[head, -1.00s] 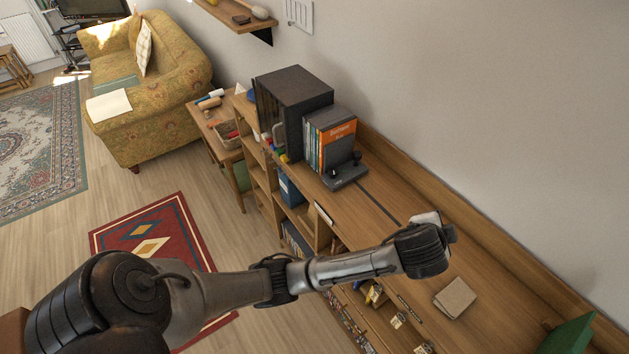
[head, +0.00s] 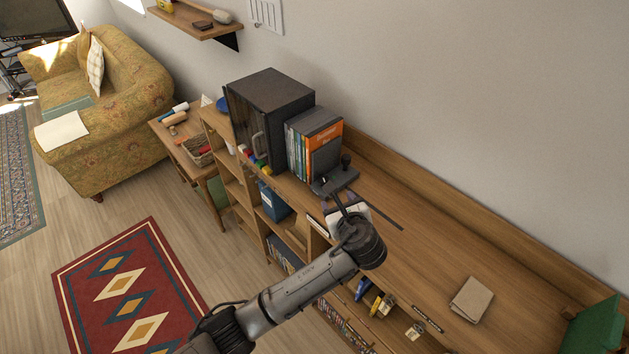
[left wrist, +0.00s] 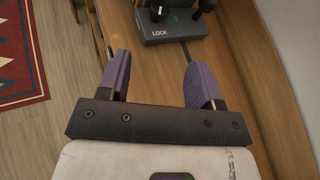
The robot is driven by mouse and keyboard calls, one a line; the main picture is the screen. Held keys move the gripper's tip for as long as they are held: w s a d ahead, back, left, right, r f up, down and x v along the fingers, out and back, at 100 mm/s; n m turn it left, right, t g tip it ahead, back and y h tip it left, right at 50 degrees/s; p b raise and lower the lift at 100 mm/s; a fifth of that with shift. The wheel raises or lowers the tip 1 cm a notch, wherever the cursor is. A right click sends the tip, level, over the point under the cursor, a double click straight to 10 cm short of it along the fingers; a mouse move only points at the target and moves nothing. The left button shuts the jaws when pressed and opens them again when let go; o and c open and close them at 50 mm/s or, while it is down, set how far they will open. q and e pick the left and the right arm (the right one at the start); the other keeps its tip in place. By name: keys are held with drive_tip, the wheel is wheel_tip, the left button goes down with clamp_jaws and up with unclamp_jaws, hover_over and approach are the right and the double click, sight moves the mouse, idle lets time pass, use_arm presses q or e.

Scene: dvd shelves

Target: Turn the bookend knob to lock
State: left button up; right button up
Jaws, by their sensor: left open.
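The dark grey bookend (head: 334,181) stands on the shelf top against a row of books, with a black knob (head: 346,161) on it. In the left wrist view its base (left wrist: 178,32) shows the word LOCK and a green mark. In the head view the hand is near the bookend's front side, partly hidden by my wrist. My right gripper is not in view.
Several upright books (head: 312,140) and a dark cabinet (head: 268,117) stand behind the bookend. A tan book (head: 471,299) lies further right. The top between is mostly clear.

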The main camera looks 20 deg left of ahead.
sight(324, 180)
use_arm(q)
drive_tip(key=w+a+f, duration=0.1)
drive_tip(key=w+a, duration=0.1)
drive_tip(key=w, duration=0.1)
drive_tip(key=w+a+f+m, duration=0.1)
drive_tip(key=w+a+f, duration=0.1)
drive_tip(key=w+a, duration=0.1)
drive_tip(key=w+a+f+m, duration=0.1)
drive_tip(key=w+a+f, duration=0.1)
drive_tip(key=w, duration=0.2)
drive_tip(key=shift+w+a+f, duration=0.1)
drive_tip(key=shift+w+a, duration=0.05)
drive_tip(key=shift+a, duration=0.2)
idle(0.3)
drive_tip(key=c, duration=0.9)
